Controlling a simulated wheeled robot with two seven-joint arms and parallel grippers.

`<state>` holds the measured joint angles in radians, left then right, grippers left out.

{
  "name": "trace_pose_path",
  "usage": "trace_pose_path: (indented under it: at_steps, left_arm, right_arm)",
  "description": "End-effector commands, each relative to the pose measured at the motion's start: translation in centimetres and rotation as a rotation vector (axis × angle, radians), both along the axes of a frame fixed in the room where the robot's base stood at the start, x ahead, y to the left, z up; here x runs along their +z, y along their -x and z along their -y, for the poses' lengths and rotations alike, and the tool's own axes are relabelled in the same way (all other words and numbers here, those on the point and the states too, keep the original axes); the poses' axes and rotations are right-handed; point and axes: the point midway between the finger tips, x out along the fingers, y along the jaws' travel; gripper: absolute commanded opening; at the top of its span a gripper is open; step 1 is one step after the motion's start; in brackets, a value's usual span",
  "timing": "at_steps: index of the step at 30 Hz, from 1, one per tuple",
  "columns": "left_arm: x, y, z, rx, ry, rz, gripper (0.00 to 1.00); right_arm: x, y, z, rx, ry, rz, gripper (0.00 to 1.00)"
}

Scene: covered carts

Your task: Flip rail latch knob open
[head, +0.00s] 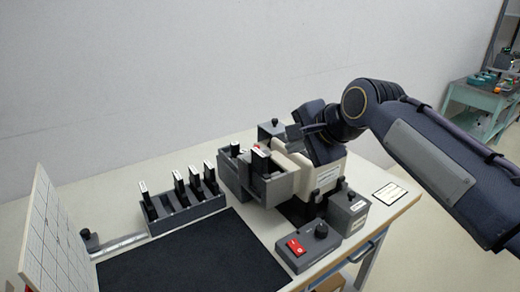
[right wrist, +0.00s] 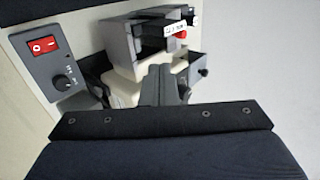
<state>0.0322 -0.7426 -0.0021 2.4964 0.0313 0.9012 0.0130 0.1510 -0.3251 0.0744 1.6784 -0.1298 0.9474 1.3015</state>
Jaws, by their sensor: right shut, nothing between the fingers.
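A short grey rail (head: 122,243) lies on the table at the left, with a dark round knob (head: 87,237) on a small block at its left end. I cannot tell for sure whether this is the rail latch knob, nor its latch position. My right gripper (head: 294,133) is shut and empty above the cream and grey machine (head: 327,174), far to the right of that rail. Its closed fingers (right wrist: 166,90) also show in the right wrist view, over the machine; I cannot tell whether they touch it. My left gripper is out of view.
A control box (head: 308,247) with a red switch and dial stands at the front right. A slotted rack (head: 186,207) with several dark upright pieces stands behind the black mat (head: 195,258). A white gridded panel (head: 55,235) stands at the left edge.

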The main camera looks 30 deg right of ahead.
Motion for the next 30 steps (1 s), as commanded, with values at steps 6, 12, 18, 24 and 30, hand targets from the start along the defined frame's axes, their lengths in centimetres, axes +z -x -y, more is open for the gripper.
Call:
trace_pose_path:
  at_steps: [6, 12, 18, 24, 30]
  left_arm:
    - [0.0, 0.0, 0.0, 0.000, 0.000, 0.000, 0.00]
    - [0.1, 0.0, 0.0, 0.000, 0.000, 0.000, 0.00]
    - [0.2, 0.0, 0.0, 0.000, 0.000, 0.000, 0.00]
    - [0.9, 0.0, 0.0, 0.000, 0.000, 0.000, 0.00]
    - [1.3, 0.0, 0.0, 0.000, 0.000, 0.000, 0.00]
  right_arm:
    - [-0.4, -0.4, -0.1, 0.001, 0.000, -0.002, 0.00]
    - [-2.6, -2.6, -0.3, 0.005, 0.000, -0.006, 0.00]
    - [-5.6, -5.8, -0.5, 0.004, 0.001, -0.006, 0.00]
    - [-6.7, -9.0, -0.8, 0.004, 0.000, -0.002, 0.00]
    - [-6.8, -10.9, -0.9, 0.004, 0.001, 0.000, 0.00]
